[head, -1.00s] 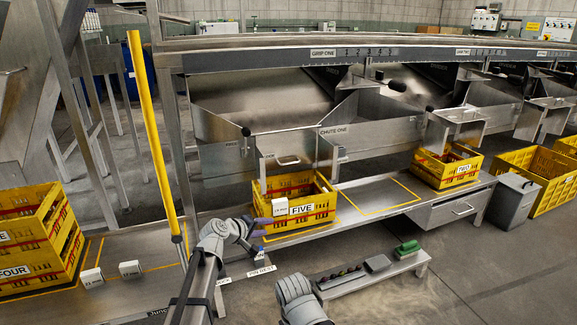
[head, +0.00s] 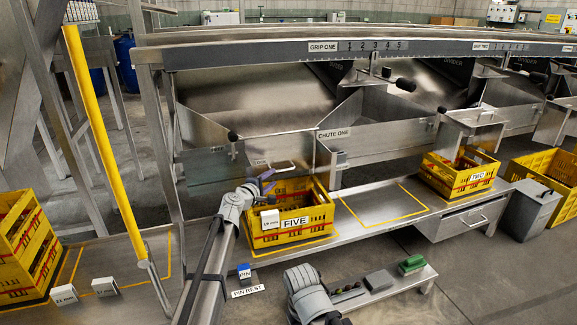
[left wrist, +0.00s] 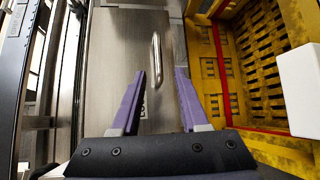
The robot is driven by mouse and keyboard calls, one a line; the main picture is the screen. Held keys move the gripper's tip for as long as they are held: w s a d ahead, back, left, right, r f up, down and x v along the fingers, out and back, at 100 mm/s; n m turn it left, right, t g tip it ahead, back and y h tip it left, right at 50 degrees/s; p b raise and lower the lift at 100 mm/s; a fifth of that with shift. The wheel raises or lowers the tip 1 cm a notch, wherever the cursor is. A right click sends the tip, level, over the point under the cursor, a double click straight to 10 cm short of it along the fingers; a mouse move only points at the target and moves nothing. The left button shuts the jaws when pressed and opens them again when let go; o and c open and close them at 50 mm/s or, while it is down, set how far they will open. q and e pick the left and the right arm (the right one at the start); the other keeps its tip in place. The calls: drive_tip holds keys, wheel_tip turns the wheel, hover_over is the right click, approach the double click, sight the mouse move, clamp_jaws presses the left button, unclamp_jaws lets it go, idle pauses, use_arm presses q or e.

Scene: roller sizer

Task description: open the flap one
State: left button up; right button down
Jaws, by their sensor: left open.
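Flap one appears to be the flat metal panel (head: 266,167) below the chute labelled CHUTE ONE (head: 332,134). It looks shut, and the small label on it is too small to read. Its bar handle (head: 285,167) also shows in the left wrist view (left wrist: 156,58). My left gripper (head: 264,182) is just below and left of the handle in the head view. In the left wrist view its purple fingers (left wrist: 160,75) are open and empty, with the handle ahead between the tips. Contact does not show. Only a grey part of my right arm shows, at the bottom.
A yellow crate marked FIVE (head: 320,222) stands on the bench right by my left gripper, with a white box (head: 269,220) at its front. A blue pin block (head: 244,271) is below. A low stand (head: 375,297) is at front right. A yellow post (head: 100,140) rises at left.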

sight(281, 171)
use_arm(q)
drive_tip(key=shift+w+d, duration=0.2)
drive_tip(key=shift+w, duration=0.15)
drive_tip(key=b+x, duration=0.1)
drive_tip(key=x, duration=0.6)
drive_tip(key=shift+w+d+f, duration=0.1)
drive_tip(key=shift+w+d, duration=0.05)
drive_tip(key=shift+w, duration=0.2)
clamp_jaws()
drive_tip(key=shift+s, duration=0.1)
idle(0.9)
